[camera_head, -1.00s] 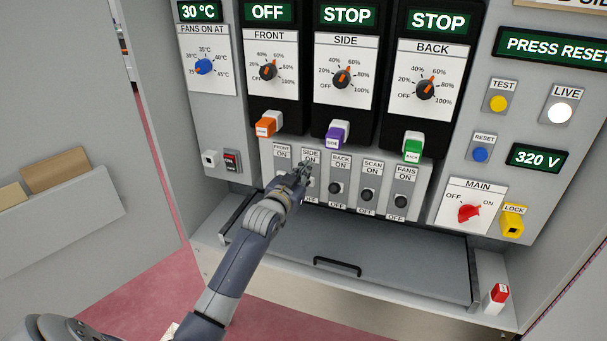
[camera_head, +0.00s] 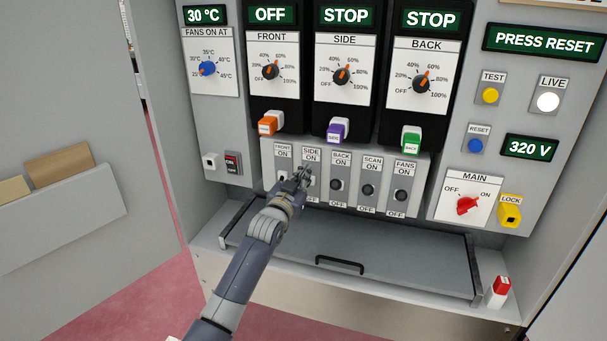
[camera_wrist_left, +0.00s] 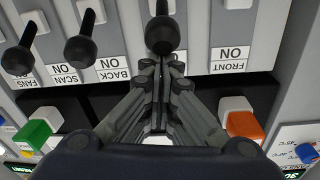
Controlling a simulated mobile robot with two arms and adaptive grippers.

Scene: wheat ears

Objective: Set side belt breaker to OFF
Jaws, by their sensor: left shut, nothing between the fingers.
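The side belt breaker (camera_head: 311,158), labelled SIDE ON, is second from the left in the breaker row. My left gripper (camera_head: 303,174) is in front of it and hides most of its lever and its lower label. In the left wrist view, upside down, the side breaker's black lever knob (camera_wrist_left: 162,36) stands just beyond the fingertips of my left gripper (camera_wrist_left: 162,62). The fingers are together with nothing between them. I cannot tell whether they touch the knob, nor clearly which position the lever is in. My right gripper is not in view.
The front breaker (camera_head: 283,158) and back breaker (camera_head: 340,160) flank it closely. Purple (camera_head: 336,132), orange (camera_head: 268,123) and green (camera_head: 411,140) plugs sit just above the row. A grey drawer (camera_head: 350,245) with a black handle lies below.

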